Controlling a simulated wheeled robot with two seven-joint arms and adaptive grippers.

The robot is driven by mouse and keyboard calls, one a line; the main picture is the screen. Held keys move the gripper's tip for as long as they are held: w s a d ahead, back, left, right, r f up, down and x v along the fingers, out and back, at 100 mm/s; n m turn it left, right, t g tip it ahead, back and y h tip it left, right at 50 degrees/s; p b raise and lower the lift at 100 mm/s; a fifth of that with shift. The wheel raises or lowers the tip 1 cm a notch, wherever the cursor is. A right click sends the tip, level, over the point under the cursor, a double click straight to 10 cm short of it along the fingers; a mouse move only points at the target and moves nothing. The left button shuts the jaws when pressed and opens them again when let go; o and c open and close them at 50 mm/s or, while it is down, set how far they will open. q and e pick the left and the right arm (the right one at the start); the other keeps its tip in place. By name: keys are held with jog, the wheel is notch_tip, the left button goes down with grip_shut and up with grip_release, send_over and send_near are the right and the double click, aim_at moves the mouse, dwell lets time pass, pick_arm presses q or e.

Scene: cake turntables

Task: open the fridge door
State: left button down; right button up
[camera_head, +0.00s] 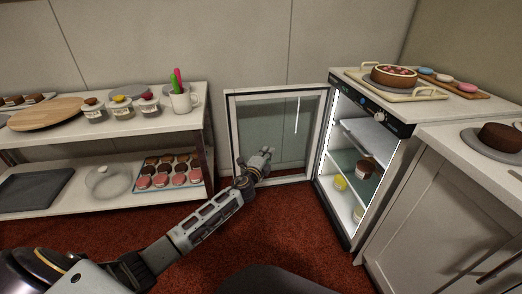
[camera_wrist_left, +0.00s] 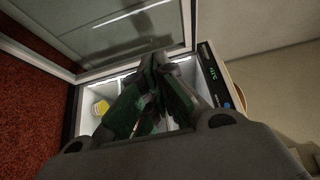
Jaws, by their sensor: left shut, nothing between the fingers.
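The small fridge (camera_head: 350,165) stands at the right centre with its lit interior and shelves exposed. Its glass door (camera_head: 262,122) is swung wide open to the left, with a dark and white frame and a pale upright handle (camera_head: 297,114). My left gripper (camera_head: 266,155) is shut and empty, in front of the door's lower part in the head view; whether it touches the door is unclear. In the left wrist view the shut fingers (camera_wrist_left: 157,72) cover part of the fridge opening, and the door (camera_wrist_left: 120,35) spans the upper left. My right gripper is out of view.
Inside the fridge are a jar (camera_head: 365,168) and yellow-topped items (camera_head: 340,183). A tray (camera_head: 392,92) with a cake sits on top. A white cabinet (camera_head: 440,200) stands at right, a two-level shelf (camera_head: 100,133) at left. Red carpet (camera_head: 270,235) in front is mostly clear.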

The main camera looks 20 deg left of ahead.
pick_arm(q)
jog(key=s+d, duration=0.1)
jog(key=d, duration=0.6)
jog(key=shift+s, duration=0.15)
dwell(0.3)
